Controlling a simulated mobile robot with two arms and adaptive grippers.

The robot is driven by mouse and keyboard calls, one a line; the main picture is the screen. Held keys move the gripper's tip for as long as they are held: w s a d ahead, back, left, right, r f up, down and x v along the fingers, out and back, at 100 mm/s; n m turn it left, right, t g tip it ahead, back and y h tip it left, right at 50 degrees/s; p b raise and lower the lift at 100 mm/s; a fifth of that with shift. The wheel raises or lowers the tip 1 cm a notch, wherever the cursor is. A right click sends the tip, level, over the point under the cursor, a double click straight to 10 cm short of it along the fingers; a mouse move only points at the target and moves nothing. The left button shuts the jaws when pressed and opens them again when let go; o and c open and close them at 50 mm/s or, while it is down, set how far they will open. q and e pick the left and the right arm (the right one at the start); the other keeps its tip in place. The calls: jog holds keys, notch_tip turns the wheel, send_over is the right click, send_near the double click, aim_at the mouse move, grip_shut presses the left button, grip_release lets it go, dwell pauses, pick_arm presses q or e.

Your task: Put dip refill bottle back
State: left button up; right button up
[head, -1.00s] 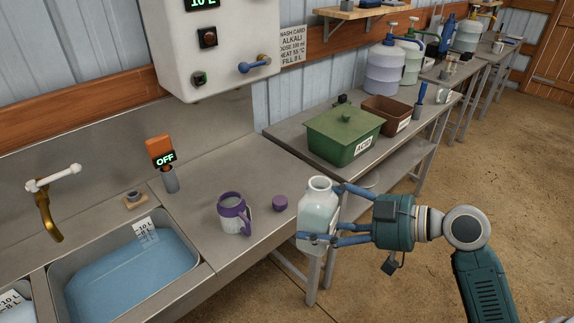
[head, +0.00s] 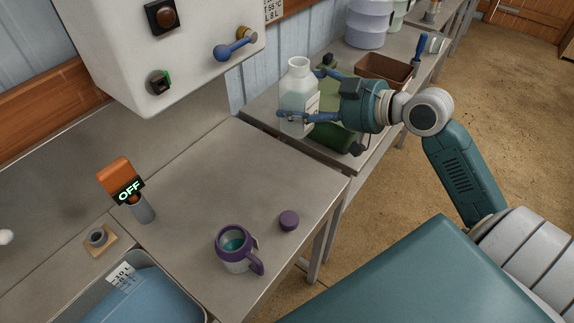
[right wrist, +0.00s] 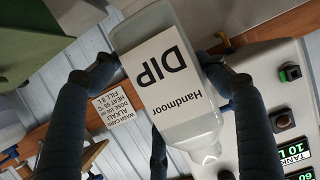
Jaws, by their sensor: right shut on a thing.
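The dip refill bottle (head: 296,92) is white, translucent and open-necked. My right gripper (head: 312,98) is shut around it and holds it roughly upright, in front of the green lidded box as seen in the head view. In the right wrist view the bottle (right wrist: 172,85) sits between the fingers, its "Handmoor DIP" label upside down in the picture. A purple cap (head: 289,220) lies on the steel counter, beside a purple-handled jug (head: 237,249) with teal liquid in it. I cannot tell whether the bottle touches the bench. My left gripper is not in view.
The green box (head: 344,131) and a brown tray (head: 385,68) stand on the back bench (head: 262,106). A white control unit (head: 180,55) hangs on the wall at upper left. A sink (head: 75,317) with blue liquid lies at lower left. The steel counter (head: 200,185) is mostly clear.

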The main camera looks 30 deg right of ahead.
jog(key=shift+w+f, duration=0.15)
jog(key=shift+w, duration=0.05)
jog(key=shift+d+f+p, duration=0.1)
jog(key=shift+f+p, duration=0.8)
jog(key=shift+f, duration=8.75)
jog(key=shift+s, duration=0.1)
jog(key=shift+f, duration=0.15)
jog(key=o, duration=2)
jog(key=shift+c, duration=0.2)
